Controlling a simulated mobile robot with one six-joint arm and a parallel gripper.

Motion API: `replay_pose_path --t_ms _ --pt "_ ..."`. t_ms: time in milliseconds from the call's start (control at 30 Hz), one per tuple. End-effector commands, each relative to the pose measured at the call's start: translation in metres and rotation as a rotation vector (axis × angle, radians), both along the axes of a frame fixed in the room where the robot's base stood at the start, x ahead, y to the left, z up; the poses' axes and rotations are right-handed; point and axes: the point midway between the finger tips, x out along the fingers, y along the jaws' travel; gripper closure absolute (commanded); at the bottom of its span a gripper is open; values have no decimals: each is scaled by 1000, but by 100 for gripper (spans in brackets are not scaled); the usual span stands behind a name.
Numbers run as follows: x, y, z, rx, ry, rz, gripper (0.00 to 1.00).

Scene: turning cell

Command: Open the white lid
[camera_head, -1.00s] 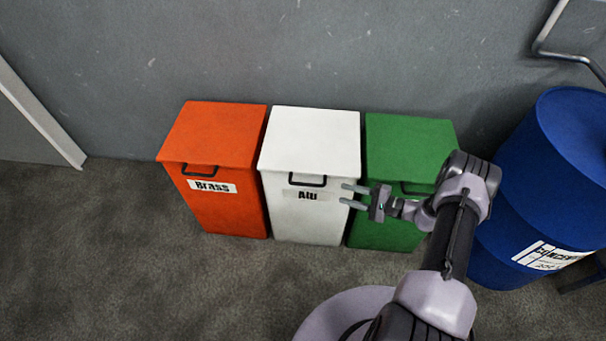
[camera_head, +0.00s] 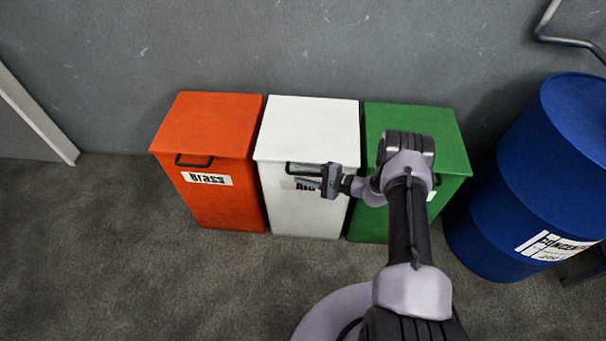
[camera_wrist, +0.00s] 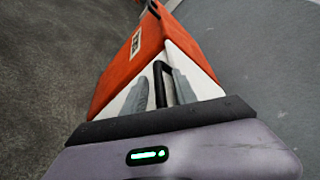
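The white bin's lid (camera_head: 312,130) is shut flat on the middle bin, which has a label partly hidden by my gripper. Its black handle (camera_head: 291,168) is on the front edge, partly covered by my gripper (camera_head: 306,176). In the wrist view, the white lid (camera_wrist: 196,75) and its black handle (camera_wrist: 160,80) also show. My gripper (camera_wrist: 160,93) is open there, with one grey finger on each side of the handle bar. A gap shows between the bar and the fingers; whether they touch it cannot be told.
An orange bin (camera_head: 208,125) marked "Brass" stands close on the left. A green bin (camera_head: 440,135) stands close on the right, partly behind my arm. A blue drum (camera_head: 545,180) is farther right. A grey wall (camera_head: 300,45) is behind; the floor (camera_head: 150,270) at front left is clear.

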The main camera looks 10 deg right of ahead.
Motion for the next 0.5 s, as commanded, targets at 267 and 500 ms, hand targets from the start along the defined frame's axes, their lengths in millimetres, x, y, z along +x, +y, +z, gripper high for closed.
replay_pose_path --t_ms 267,500 --pt "0 0 0 0 0 0 100" --pt "0 0 0 -1 1 1 100"
